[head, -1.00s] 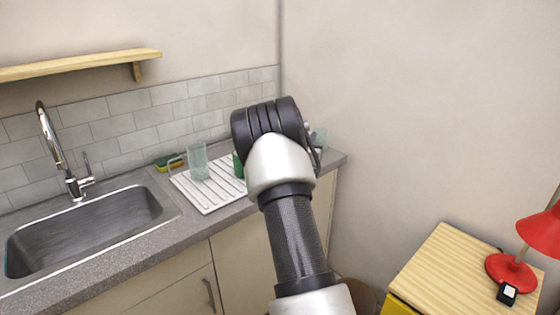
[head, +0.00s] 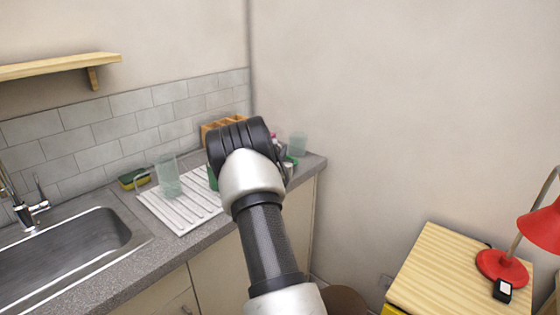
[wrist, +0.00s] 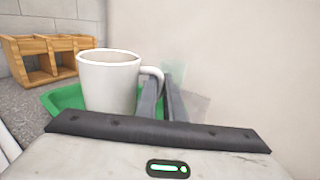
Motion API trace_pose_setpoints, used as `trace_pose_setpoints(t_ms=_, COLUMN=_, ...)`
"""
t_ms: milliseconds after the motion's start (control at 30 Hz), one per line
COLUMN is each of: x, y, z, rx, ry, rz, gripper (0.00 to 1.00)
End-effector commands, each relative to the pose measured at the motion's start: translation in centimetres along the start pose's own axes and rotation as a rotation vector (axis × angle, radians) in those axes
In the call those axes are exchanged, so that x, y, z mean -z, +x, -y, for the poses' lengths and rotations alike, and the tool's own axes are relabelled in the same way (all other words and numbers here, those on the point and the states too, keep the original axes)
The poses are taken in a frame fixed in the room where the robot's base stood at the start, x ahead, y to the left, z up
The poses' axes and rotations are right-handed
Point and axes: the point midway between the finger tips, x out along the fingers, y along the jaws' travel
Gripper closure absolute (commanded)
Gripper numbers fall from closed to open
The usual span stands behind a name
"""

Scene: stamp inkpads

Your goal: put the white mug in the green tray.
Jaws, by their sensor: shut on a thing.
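The white mug (wrist: 108,85) stands out upright in the wrist view, with its handle on the right. My gripper (wrist: 165,98) is shut on the mug's handle. The green tray (wrist: 68,97) shows behind and to the left of the mug. The mug's base is hidden by my gripper's body, so I cannot tell whether it touches the tray.
A wooden compartment box (wrist: 45,57) stands by the tiled wall. A clear glass (head: 298,143) stands near the counter's right end. A white drying rack (head: 185,211) holds another glass (head: 167,176), with a sponge (head: 132,178) behind. The sink is at left, a red lamp (head: 502,268) at right.

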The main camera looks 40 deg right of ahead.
Motion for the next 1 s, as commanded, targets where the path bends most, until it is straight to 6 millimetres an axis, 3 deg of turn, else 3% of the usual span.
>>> trace_pose_setpoints(t_ms=167, x=2.6, y=0.0, z=0.0, rx=0.000, ry=0.000, rz=0.001, gripper=1.00)
trace_pose_setpoints(t_ms=533, x=3.1, y=0.0, z=0.0, rx=0.000, ry=0.000, rz=0.001, gripper=1.00)
trace_pose_setpoints(t_ms=600, x=3.1, y=0.0, z=0.0, rx=0.000, ry=-0.001, rz=-0.001, gripper=0.82)
trace_pose_setpoints(t_ms=667, x=3.1, y=0.0, z=0.0, rx=0.000, ry=-0.001, rz=-0.001, gripper=0.73)
trace_pose_setpoints(t_ms=1000, x=2.6, y=0.0, z=0.0, rx=0.000, ry=0.000, rz=-0.001, gripper=0.73)
